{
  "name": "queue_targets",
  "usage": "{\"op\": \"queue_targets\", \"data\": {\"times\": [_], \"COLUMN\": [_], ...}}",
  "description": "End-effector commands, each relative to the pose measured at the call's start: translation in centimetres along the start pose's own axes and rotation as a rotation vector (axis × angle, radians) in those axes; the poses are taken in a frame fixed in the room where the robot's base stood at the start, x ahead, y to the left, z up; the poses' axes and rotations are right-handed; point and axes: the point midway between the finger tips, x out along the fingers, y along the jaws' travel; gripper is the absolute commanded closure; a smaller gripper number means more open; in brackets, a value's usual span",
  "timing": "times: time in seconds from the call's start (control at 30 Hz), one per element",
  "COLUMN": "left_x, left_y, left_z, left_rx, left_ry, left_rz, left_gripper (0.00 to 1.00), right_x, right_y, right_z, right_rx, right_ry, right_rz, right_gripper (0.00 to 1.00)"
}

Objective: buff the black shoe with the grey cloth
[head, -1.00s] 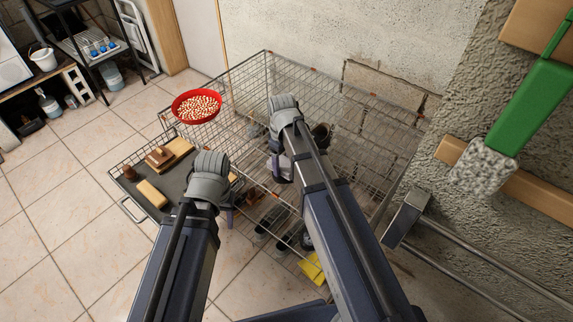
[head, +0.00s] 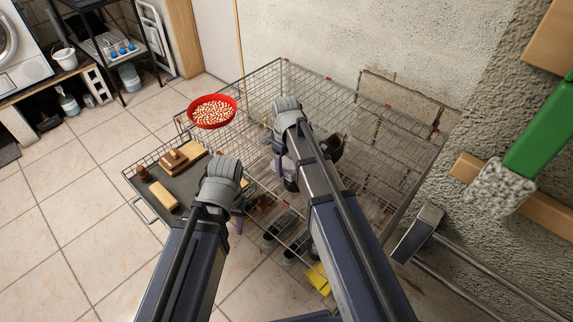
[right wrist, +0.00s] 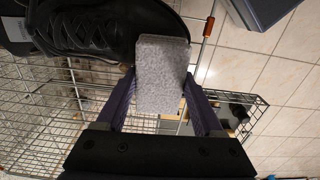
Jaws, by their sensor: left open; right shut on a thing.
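The black shoe (right wrist: 95,28) with laces fills the upper left of the right wrist view. In the head view a dark shape (head: 333,146), likely this shoe, shows on the wire rack beside my right arm. My right gripper (right wrist: 165,88) is shut on the grey cloth (right wrist: 162,75), a thick speckled pad. The pad overlaps the end of the shoe in the picture; I cannot tell whether they touch. In the head view my right arm largely hides the cloth. My left gripper (head: 238,210) is open and empty, near the dark tray.
The wire rack (head: 262,92) stands against the wall, with shoes (head: 276,232) and a yellow item (head: 318,279) lower down. A dark tray (head: 187,184) holds brushes and blocks. A red bowl (head: 232,119) sits at its back-left corner. Tiled floor is clear at left.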

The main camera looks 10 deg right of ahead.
Motion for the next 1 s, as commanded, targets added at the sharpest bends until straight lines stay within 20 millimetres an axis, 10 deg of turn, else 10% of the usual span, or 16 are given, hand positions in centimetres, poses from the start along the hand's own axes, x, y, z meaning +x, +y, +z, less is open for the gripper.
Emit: {"op": "queue_targets", "data": {"times": [0.6,1.0], "left_x": [-5.7,-5.9], "left_y": [-0.5,-0.6], "left_z": [0.3,0.3], "left_rx": [0.000,0.000], "left_ry": [0.000,0.000], "left_rz": [0.000,0.000], "left_gripper": [0.50,0.50], "right_x": [-5.7,-6.0], "right_y": [0.0,0.0], "right_z": [0.1,0.0], "right_rx": [0.001,0.000], "right_ry": [-0.001,-0.001], "right_rz": [0.000,0.000], "right_gripper": [0.75,0.75]}}
